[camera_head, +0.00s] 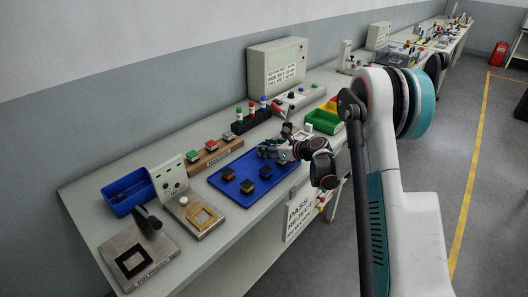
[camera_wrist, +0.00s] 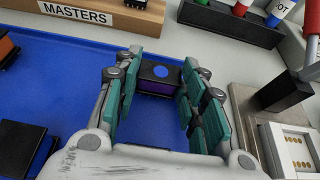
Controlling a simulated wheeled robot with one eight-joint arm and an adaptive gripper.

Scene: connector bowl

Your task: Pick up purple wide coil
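The purple wide coil (camera_wrist: 158,78), a dark block with purple sides and a blue dot on its top, sits on the blue tray (camera_wrist: 60,75). In the wrist view my gripper (camera_wrist: 161,62) is open, with one teal-padded finger on each side of the coil. A narrow gap seems to show beside the coil, so I see no firm grip. In the head view my gripper (camera_head: 272,151) is low over the far right part of the blue tray (camera_head: 236,199). The coil cannot be made out clearly there.
Other dark coils with orange sides stand on the tray, including one at its front (camera_head: 247,186). The MASTERS block (camera_wrist: 90,14) lies behind the tray. A grey metal fixture (camera_wrist: 270,120) stands close to the right of my gripper. A green bin (camera_head: 322,122) is farther right.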

